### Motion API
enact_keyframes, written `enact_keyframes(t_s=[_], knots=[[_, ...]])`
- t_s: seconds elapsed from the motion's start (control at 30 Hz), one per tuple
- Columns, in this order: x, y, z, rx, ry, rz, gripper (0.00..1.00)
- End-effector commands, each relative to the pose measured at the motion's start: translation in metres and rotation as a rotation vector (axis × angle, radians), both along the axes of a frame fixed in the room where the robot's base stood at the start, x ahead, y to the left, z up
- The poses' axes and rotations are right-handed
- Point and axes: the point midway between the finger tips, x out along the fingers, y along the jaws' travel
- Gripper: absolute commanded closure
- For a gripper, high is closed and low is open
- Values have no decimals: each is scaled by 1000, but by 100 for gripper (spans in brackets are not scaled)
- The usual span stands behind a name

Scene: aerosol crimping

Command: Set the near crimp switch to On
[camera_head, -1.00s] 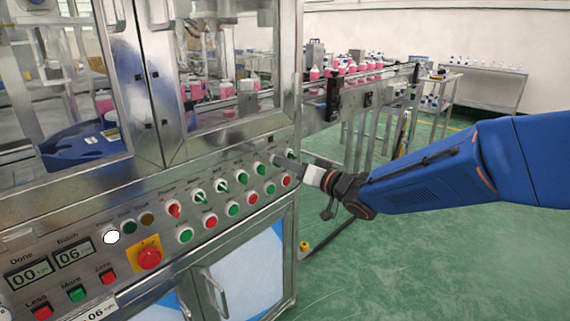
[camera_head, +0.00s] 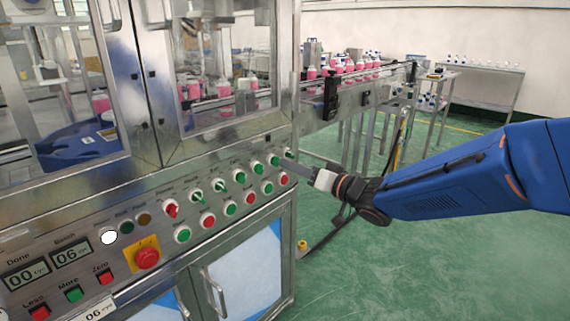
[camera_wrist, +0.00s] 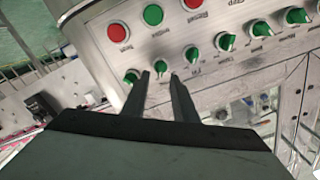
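A row of round selector switches with green knobs runs along the slanted control panel (camera_head: 112,210). The labels are too small or upside down to read, so I cannot tell which is the near crimp switch. My gripper (camera_head: 284,163) is at the right end of this row, close to the last switches. In the wrist view my gripper's (camera_wrist: 159,77) two fingers are apart with nothing between them. One green knob (camera_wrist: 161,67) shows just beyond the gap between the fingertips. Another green knob (camera_wrist: 132,77) is just beside the left finger. I cannot tell whether either is touched.
Below the switches is a row of red and green push buttons. A red emergency knob (camera_head: 147,257) on a yellow plate is farther left. The glazed machine cabinet rises above the panel. A conveyor (camera_head: 345,101) with pink bottles extends behind my arm. Green floor lies clear at right.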

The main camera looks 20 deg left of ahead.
Motion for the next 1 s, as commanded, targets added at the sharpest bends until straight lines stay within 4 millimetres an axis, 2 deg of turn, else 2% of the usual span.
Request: enact_keyframes(t_s=[0.03,0.4,0.6,0.8,1.0], knots=[[-3,-11,0,-1,0,-3,74],[-31,-79,0,-1,0,-4,74],[-44,-108,0,0,0,-4,74],[-50,-122,-1,0,0,-1,74],[-51,-124,-1,0,1,-1,74]])
